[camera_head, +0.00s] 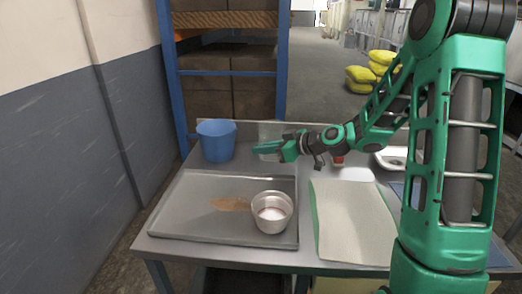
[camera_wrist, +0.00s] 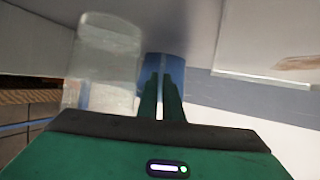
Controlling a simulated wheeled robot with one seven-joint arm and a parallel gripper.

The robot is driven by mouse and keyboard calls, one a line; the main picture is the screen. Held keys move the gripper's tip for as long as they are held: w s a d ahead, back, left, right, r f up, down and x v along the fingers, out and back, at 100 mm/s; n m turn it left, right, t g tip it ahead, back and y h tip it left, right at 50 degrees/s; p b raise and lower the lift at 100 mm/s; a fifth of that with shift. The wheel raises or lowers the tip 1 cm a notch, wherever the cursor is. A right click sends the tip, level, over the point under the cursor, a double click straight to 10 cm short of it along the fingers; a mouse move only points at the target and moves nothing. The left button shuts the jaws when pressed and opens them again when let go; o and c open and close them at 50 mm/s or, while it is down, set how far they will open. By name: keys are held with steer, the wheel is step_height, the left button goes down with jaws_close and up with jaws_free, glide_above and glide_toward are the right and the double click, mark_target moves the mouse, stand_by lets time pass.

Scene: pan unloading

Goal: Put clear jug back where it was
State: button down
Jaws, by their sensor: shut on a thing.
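The clear jug (camera_wrist: 103,60) is a see-through cylinder just left of my fingers in the wrist view. In the head view it shows faintly as a pale shape (camera_head: 270,130) behind my gripper (camera_head: 266,149), at the table's back. My gripper, also in the wrist view (camera_wrist: 161,78), is nearly closed, with a thin gap between its fingers. It is shut on the jug, seemingly at its handle; the grip itself is hard to make out. I cannot tell whether the jug touches the table.
A metal tray (camera_head: 180,215) with a brown patch holds a metal pan (camera_head: 271,222). A pale green-edged mat (camera_head: 352,225) lies right. A wall bounds the left.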

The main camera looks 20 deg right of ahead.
steer(key=c, duration=1.9)
jaws_free()
